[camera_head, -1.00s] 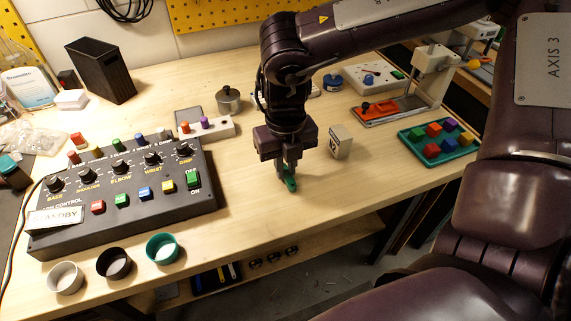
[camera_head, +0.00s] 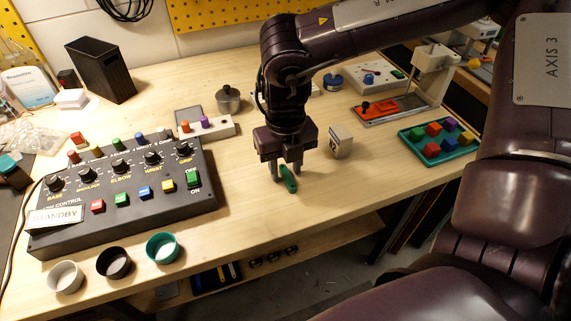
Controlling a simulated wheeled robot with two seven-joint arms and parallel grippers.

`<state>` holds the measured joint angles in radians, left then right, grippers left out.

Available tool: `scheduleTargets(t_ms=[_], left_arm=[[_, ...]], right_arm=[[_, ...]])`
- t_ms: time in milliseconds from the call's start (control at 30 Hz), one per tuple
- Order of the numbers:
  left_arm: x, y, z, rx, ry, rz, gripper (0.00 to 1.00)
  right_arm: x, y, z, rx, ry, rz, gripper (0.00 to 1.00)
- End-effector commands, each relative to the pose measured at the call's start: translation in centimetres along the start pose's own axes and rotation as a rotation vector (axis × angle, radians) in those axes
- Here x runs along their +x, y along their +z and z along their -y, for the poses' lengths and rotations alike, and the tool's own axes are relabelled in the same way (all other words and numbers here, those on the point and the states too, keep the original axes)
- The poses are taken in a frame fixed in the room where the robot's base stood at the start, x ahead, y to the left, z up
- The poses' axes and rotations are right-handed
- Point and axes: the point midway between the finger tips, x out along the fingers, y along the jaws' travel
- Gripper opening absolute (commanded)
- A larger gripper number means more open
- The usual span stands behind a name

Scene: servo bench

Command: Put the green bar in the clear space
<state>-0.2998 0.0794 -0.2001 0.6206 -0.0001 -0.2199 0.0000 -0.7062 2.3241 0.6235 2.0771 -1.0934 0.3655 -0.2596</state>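The green bar (camera_head: 289,180) is a short dark-green piece at the bare front-middle of the wooden bench. It looks to be resting on the bench top, slightly slanted in the picture. My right gripper (camera_head: 286,171) points down directly over it. Its two fingers are spread apart, one on the left of the bar and one at its right behind it, with a visible gap on the left. The bar's upper end is close to the fingers; whether it touches one is too small to tell. My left gripper is out of view.
A wooden block (camera_head: 341,141) stands close to the right of my gripper. A black control box (camera_head: 125,215) is to the left, with several small cups near the front edge, including a green one (camera_head: 162,248). A green tray (camera_head: 432,161) of colored cubes is at right.

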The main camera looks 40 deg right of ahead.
Motion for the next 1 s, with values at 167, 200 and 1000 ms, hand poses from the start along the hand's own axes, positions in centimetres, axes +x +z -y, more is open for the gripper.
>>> scheduleTargets(t_ms=[167,200,1000], left_arm=[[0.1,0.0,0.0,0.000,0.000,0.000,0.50],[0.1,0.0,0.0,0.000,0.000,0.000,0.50],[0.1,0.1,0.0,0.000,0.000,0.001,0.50]], right_arm=[[-3.1,0.2,-0.1,0.000,0.002,0.008,0.35],[-4.0,0.2,0.0,0.000,0.001,0.007,0.35],[-12.1,0.0,0.0,0.000,0.000,0.000,0.35]])
